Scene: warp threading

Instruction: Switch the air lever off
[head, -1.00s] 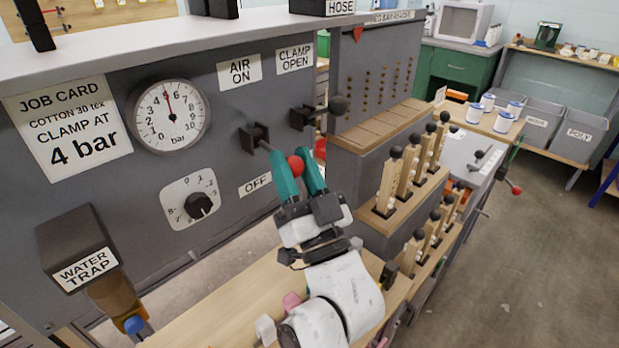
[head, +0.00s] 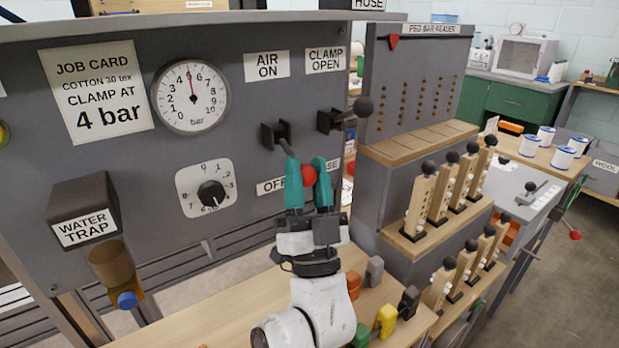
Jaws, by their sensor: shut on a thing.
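The air lever has a red ball knob (head: 308,175) on a thin rod, which comes out of a dark bracket (head: 275,134) on the grey panel under the AIR ON label (head: 267,65). The rod slopes down and out from the bracket. My gripper (head: 306,165) has its teal fingers on both sides of the red knob and is shut on it. The OFF label (head: 272,186) is just left of the fingers, partly hidden by them. The fingers hide part of the knob.
The clamp lever's black knob (head: 363,107) sticks out close above and right of my fingers. A pressure gauge (head: 190,96) and water trap (head: 80,212) are to the left. Coloured blocks (head: 386,320) sit on the bench below.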

